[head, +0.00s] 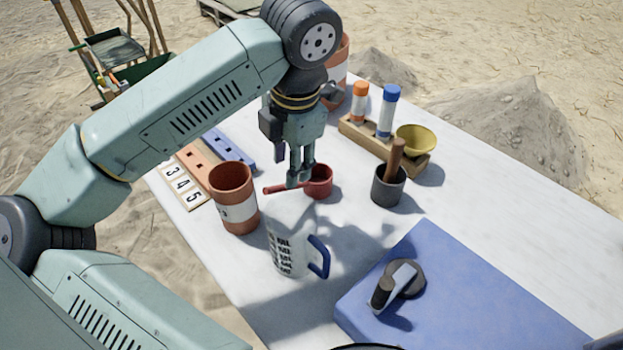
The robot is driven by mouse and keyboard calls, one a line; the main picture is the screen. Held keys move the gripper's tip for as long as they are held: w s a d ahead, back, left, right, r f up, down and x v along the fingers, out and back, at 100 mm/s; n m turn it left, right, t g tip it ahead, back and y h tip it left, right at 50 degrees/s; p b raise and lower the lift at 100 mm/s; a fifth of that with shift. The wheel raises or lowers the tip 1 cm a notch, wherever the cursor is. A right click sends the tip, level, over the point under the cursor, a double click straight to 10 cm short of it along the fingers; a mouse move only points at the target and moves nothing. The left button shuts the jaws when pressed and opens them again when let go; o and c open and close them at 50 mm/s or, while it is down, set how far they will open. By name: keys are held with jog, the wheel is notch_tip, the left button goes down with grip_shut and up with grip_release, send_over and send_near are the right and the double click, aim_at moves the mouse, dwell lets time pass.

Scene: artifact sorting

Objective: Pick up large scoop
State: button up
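A red scoop (321,184) with a round cup and a thin handle pointing left is near the middle of the white table. A yellow bowl-shaped piece (416,139), perhaps another scoop, sits at the right end of a wooden rack; the picture does not settle which one is the large scoop. My gripper (299,181) points down at the red scoop, with its fingertips at the handle close to the cup. The fingertips hide part of the handle. I cannot tell whether they grip it or only stand around it.
A clear measuring jug (289,243) with a blue handle stands just in front. A terracotta pot (234,198) is to the left, and a grey mortar (387,187) with pestle to the right. The table's right side (530,215) is clear.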

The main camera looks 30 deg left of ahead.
jog(key=f, duration=0.2)
jog(key=f+p, duration=0.1)
jog(key=f, duration=0.2)
jog(key=a+f+p, duration=0.1)
jog(key=f, duration=0.1)
jog(key=shift+w+f, duration=0.25)
jog(key=shift+c, duration=0.2)
grip_shut()
